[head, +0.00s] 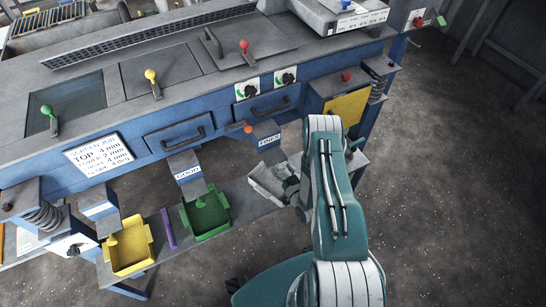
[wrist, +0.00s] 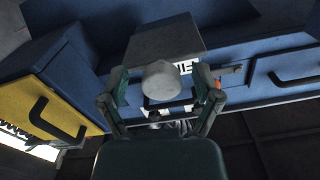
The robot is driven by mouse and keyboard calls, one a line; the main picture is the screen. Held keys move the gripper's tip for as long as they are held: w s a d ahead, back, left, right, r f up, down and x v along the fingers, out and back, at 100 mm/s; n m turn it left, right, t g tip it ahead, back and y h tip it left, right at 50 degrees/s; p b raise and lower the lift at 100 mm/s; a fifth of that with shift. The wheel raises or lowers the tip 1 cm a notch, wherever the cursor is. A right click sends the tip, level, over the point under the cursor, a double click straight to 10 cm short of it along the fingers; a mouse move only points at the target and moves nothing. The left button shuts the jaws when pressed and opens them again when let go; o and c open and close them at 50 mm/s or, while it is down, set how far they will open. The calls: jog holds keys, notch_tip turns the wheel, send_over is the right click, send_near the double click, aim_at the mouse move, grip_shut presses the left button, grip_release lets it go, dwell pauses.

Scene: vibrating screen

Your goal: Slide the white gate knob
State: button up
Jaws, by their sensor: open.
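In the wrist view, a pale white-grey rounded knob (wrist: 160,83) sits between the spread fingers of my gripper (wrist: 161,78). The fingers stand apart on both sides of it, and I cannot tell whether either touches it. A grey block-shaped chute (wrist: 165,42) with a partly covered white label is just behind the knob. In the head view, my gripper (head: 290,190) is low beside the FINES chute (head: 264,137), over a pale bin (head: 268,181). My arm partly hides the gripper there, and I cannot make out the knob in that view.
The blue screen machine (head: 225,110) has drawer handles near my gripper. An orange knob (head: 248,129) projects left of the FINES chute, and a yellow panel (head: 346,109) is to the right. Green (head: 208,222) and yellow bins (head: 130,258) stand left. Open floor lies right.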

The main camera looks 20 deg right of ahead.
jog(key=shift+s+d, duration=0.15)
jog(key=shift+s, duration=1.35)
jog(key=shift+s+d, duration=0.1)
jog(key=shift+s, duration=1.35)
jog(key=shift+w+r, duration=0.1)
jog(key=shift+r, duration=0.05)
